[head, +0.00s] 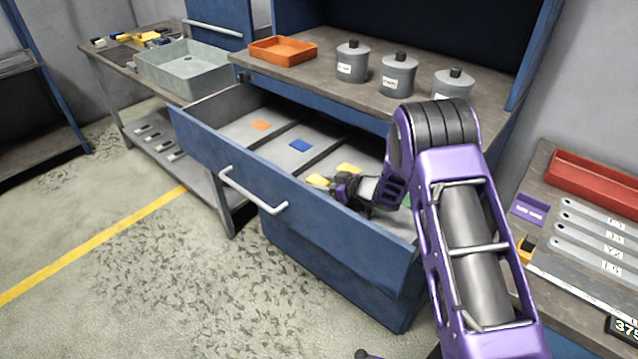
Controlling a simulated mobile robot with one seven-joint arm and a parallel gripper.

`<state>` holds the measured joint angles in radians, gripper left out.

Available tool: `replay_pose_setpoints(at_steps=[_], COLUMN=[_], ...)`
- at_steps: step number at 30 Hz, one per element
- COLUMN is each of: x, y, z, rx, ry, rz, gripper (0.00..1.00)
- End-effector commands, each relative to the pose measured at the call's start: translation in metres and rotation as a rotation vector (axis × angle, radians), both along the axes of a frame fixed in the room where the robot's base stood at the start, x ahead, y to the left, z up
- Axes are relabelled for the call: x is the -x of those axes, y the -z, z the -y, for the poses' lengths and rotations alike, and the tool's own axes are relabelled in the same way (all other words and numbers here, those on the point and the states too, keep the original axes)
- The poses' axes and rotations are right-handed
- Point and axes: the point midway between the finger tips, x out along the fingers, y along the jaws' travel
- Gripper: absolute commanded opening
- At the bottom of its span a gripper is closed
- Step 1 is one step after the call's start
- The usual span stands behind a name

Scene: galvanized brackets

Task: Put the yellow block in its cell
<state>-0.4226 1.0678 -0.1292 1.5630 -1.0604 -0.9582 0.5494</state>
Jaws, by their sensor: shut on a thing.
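A blue drawer (290,222) stands open, with its inside split by dark dividers into cells. The cells carry flat colour patches: orange (261,125), blue (300,146), yellow (349,169) and a partly hidden green one (405,200). My gripper (329,184) reaches into the drawer from the right. It is shut on the yellow block (317,181), which shows at its fingertips left of and nearer the drawer front than the yellow patch. I cannot tell whether the block touches the drawer floor. My gripper and wrist hide part of the right cells.
Three grey lidded jars (398,75) and an orange tray (283,50) stand on the worktop above the drawer. A grey bin (184,68) is on the left bench. A right bench holds a red tray (595,182) and flat metal pieces (597,225). The floor at left is clear.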

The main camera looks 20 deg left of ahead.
Motion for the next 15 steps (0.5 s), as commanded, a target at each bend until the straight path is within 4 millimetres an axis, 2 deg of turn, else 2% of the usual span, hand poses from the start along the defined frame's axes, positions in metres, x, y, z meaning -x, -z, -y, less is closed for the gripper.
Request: replay_pose_setpoints(at_steps=[15], x=[-0.001], y=[0.011], z=[0.0], rx=[-0.002], ry=[0.001], rz=[0.001], gripper=[0.0])
